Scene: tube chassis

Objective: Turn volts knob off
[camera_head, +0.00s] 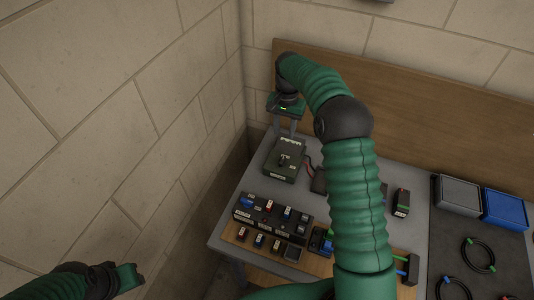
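A dark green box (285,172) stands at the back left of the grey table. A small dark knob or switch (283,160) shows on its top, with pale markings behind it. I cannot read whether it is labelled volts, nor how it is turned. My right gripper (286,133) is at the far edge of this box, pointing down with its two grey fingers apart and nothing seen between them. I cannot tell whether the fingertips touch the box. My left gripper (136,277) is low at the left, away from the table; its fingers are not clear.
A black strip of coloured switches (272,217) and smaller parts lie at the table's front left. My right arm hides the table's middle. Grey and blue bins (505,209) and cable coils (478,254) are at the right. A wooden board (430,110) stands behind; a block wall closes the left.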

